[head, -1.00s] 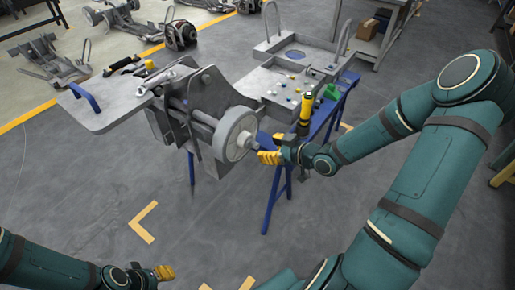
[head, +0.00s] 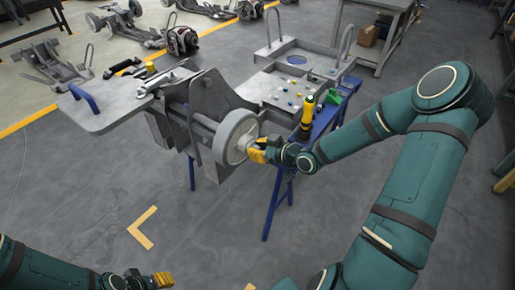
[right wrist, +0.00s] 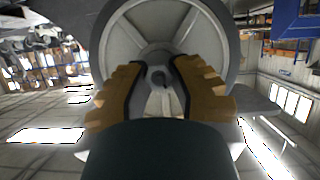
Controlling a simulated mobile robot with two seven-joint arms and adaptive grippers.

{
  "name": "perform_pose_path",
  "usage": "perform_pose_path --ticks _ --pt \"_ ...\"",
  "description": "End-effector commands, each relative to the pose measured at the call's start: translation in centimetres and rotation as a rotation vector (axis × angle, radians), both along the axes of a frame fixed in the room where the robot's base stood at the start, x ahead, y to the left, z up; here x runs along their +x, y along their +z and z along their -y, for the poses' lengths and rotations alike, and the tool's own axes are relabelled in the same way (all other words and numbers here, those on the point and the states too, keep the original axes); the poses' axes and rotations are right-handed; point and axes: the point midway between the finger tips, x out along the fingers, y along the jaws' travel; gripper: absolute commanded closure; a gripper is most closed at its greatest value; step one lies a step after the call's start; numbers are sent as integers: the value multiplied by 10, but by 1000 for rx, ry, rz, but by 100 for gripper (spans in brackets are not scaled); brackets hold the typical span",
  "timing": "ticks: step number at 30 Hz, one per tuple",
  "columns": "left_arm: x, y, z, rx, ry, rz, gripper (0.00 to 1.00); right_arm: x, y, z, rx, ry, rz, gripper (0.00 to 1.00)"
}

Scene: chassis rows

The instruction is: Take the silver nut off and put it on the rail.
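A grey wheel (head: 235,137) is mounted at the end of an axle on the chassis. My right gripper (head: 257,150) is at the wheel's hub. In the right wrist view its two yellow fingers (right wrist: 160,75) are apart, on either side of the dark hub centre (right wrist: 157,76). The silver nut cannot be made out clearly there, and I cannot tell whether the fingers touch anything. A blue bar (head: 323,122) runs along the right side of the bench; I cannot tell whether it is the rail. My left gripper (head: 162,280) is low at the left, away from the chassis.
A grey tray (head: 268,88) with several small coloured parts lies behind the wheel. A yellow-and-black tool (head: 307,112) stands upright near my right gripper, beside a green bin (head: 333,97). Blue trestle legs (head: 271,205) stand below. The floor in front is clear.

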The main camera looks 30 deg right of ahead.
Motion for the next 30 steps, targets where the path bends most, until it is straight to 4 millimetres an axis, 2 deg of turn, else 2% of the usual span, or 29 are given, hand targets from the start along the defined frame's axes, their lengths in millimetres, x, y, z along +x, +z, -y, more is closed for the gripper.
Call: perform_pose_path --ticks 5,6,7,8,17,30 --pt "0 0 0 0 0 0 59 0 0 0 0 0 0 100" --pt "0 0 0 0 0 0 59 0 0 0 0 0 0 85" --pt "0 0 0 0 0 0 59 0 0 0 0 0 0 96" --pt "0 0 0 0 0 0 59 0 0 0 0 0 0 100" --pt "0 2 0 0 0 0 59 -2 0 1 0 0 -1 100" --pt "0 12 0 0 0 0 59 -21 1 9 1 -1 -2 100"
